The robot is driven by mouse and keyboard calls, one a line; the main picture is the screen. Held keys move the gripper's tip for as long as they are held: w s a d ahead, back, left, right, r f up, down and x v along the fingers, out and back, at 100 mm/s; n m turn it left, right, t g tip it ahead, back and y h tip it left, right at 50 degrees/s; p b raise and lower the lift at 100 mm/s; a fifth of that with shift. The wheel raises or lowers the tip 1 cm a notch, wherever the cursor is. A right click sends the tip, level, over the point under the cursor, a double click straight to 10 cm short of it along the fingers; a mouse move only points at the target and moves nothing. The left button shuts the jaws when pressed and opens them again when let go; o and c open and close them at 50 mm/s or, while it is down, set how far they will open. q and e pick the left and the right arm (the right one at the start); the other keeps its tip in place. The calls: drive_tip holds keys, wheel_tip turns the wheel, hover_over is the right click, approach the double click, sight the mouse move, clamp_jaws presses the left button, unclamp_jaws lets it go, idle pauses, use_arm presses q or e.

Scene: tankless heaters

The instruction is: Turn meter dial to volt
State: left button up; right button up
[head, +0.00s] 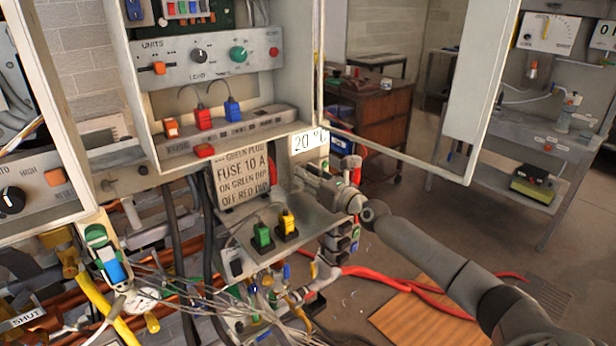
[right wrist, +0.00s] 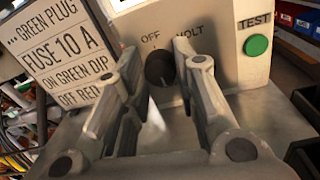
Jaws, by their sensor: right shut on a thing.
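The meter (right wrist: 228,78) is a pale box with the words OFF and VOLT printed above a round dark dial (right wrist: 158,69). My right gripper (right wrist: 156,57) has its two fingers on either side of the dial and is shut on it. The dial sits below and between the two words, and I cannot tell which one its mark points at. In the head view my right gripper (head: 308,180) reaches in from the right to the meter's front, and the dial is hidden there. My left gripper is not in view.
A green TEST button (right wrist: 256,45) is right of the dial. A sign (head: 240,180) about a 10 A fuse stands left of the meter. Green and yellow plugs (head: 287,222) stand on the shelf below. An open cabinet door (head: 470,90) hangs at the right. Loose wires lie lower left.

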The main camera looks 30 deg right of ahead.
drive_tip(key=n+p, duration=0.1)
drive_tip(key=n, duration=0.4)
drive_tip(key=shift+a+r+n, duration=0.1)
drive_tip(key=shift+n, duration=0.2)
drive_tip(key=n+p, duration=0.1)
drive_tip(key=n, duration=0.4)
drive_tip(key=shift+h, duration=0.4)
drive_tip(key=n, duration=0.6)
drive_tip(key=shift+a, duration=0.15)
drive_tip(key=n, duration=0.5)
drive_tip(key=shift+f+h, duration=0.25)
drive_tip(key=shift+h, duration=0.15)
drive_tip(key=shift+n, duration=0.4)
drive_tip(key=o, duration=1)
